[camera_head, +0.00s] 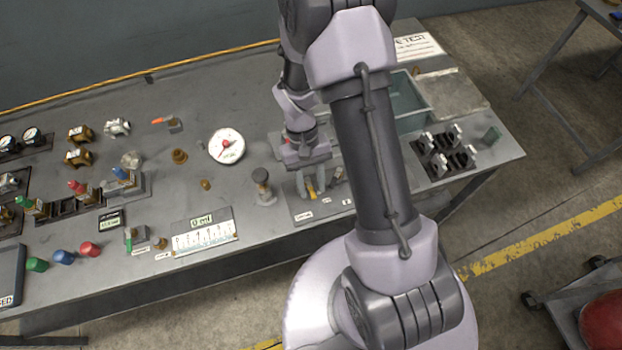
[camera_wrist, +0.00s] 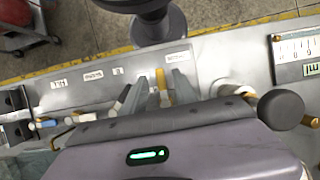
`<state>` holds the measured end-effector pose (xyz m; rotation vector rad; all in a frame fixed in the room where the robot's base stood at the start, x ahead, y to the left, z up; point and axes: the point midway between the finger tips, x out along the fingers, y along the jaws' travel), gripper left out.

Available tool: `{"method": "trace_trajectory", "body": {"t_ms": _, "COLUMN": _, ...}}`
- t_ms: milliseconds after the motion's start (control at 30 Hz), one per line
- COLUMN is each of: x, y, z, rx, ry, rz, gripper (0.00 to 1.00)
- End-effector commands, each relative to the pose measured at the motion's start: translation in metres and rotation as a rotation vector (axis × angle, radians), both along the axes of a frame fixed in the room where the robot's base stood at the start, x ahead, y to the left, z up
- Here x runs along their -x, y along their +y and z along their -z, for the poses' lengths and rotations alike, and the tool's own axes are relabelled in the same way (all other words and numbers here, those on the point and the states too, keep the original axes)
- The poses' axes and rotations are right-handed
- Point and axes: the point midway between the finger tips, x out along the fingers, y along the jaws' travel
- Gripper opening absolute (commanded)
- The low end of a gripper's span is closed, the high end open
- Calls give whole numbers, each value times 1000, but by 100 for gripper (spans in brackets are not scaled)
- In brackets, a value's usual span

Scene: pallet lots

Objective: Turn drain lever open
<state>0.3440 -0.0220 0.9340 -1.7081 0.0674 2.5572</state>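My gripper (camera_head: 311,190) points down over a grey panel (camera_head: 300,214) at the front of the bench. A yellow lever (camera_head: 311,191) stands between its two fingers. In the wrist view the lever (camera_wrist: 161,80) lies in the gap between the fingers (camera_wrist: 160,88), with space showing on both sides, so the fingers look open around it. The lever's base is hidden by the gripper. A white-tipped lever (camera_wrist: 123,95) is beside the fingers. The panel's small labels are too small to read, so I cannot confirm which lever is the drain lever.
A dark-knobbed post (camera_head: 262,184) stands just left of my gripper, and its knob (camera_wrist: 281,109) looms close in the wrist view. A green-grey tray (camera_head: 424,117) is behind on the right. Black clamp blocks (camera_head: 443,152) sit at the right.

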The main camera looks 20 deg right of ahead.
Motion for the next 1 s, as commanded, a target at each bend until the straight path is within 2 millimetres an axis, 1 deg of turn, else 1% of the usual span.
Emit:
{"method": "trace_trajectory", "body": {"t_ms": 67, "x": -3, "y": 0, "z": -6, "rx": 0, "ry": -3, "rz": 0, "gripper": 34}}
{"method": "trace_trajectory", "body": {"t_ms": 167, "x": -10, "y": -1, "z": -25, "rx": 0, "ry": -5, "rz": 0, "gripper": 34}}
{"method": "trace_trajectory", "body": {"t_ms": 400, "x": -41, "y": -3, "z": -100, "rx": 1, "ry": -6, "rz": 0, "gripper": 34}}
{"method": "trace_trajectory", "body": {"t_ms": 500, "x": -51, "y": -4, "z": -126, "rx": 1, "ry": -4, "rz": 1, "gripper": 34}}
{"method": "trace_trajectory", "body": {"t_ms": 600, "x": -60, "y": -5, "z": -146, "rx": 0, "ry": -4, "rz": 0, "gripper": 34}}
{"method": "trace_trajectory", "body": {"t_ms": 700, "x": -65, "y": -5, "z": -157, "rx": 1, "ry": -2, "rz": 0, "gripper": 34}}
{"method": "trace_trajectory", "body": {"t_ms": 767, "x": -66, "y": -5, "z": -160, "rx": 0, "ry": -2, "rz": -1, "gripper": 34}}
{"method": "trace_trajectory", "body": {"t_ms": 1000, "x": -67, "y": -5, "z": -161, "rx": 0, "ry": -1, "rz": -1, "gripper": 34}}
